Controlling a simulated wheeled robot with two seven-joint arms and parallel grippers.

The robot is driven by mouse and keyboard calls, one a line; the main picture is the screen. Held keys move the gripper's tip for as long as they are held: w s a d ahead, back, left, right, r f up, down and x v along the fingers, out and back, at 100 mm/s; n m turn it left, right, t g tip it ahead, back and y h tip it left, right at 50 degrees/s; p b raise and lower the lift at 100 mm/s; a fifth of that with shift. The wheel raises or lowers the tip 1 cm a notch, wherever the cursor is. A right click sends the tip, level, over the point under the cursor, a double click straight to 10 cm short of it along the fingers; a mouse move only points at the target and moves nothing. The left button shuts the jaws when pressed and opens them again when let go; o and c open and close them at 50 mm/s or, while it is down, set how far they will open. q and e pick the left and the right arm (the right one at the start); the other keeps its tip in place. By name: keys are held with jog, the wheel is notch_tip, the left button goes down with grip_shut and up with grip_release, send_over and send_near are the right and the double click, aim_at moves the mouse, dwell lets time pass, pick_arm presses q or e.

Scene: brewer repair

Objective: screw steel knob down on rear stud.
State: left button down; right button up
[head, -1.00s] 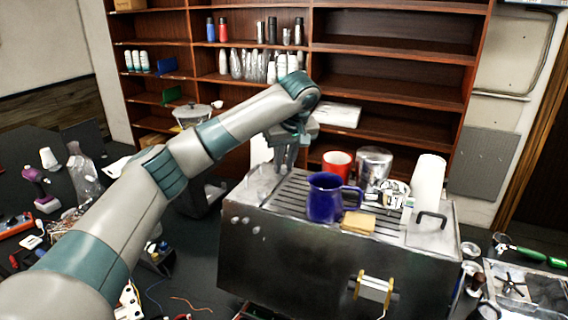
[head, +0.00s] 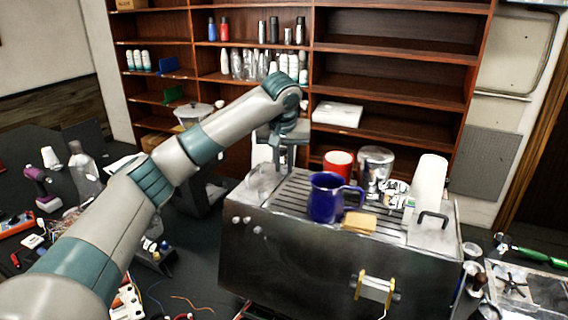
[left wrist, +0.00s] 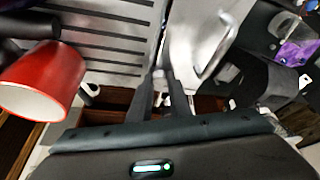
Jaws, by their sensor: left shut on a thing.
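The brewer (head: 330,260) is a steel box with a slatted top. My left gripper (head: 283,170) points down at the rear left of that top, behind the blue mug. In the left wrist view, its fingertips (left wrist: 160,76) are close together at the end of the slats. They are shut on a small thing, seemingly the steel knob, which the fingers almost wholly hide. The rear stud is not distinguishable, so I cannot tell how the knob sits on it. My right gripper is not in view.
A blue mug (head: 324,198), a red mug (head: 338,163), a steel canister (head: 376,162), a tan sponge (head: 359,222) and a white cylinder (head: 429,183) stand on the brewer. Shelves (head: 390,90) rise behind.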

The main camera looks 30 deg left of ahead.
pick_arm(q)
jog(key=m+h, duration=0.1)
jog(key=m, duration=0.3)
jog(key=shift+a, duration=0.15)
jog(key=shift+h, duration=0.3)
jog(key=shift+m, duration=0.3)
jog(key=m, duration=0.2)
jog(key=m+h, duration=0.1)
jog(key=m, duration=0.1)
jog(key=shift+a+r+h, duration=0.1)
jog(key=shift+a+h, duration=0.1)
jog(key=shift+h, duration=0.1)
jog(key=c, duration=1.2)
grip_release()
jog(key=shift+o, duration=0.2)
jog(key=shift+r, duration=3.4)
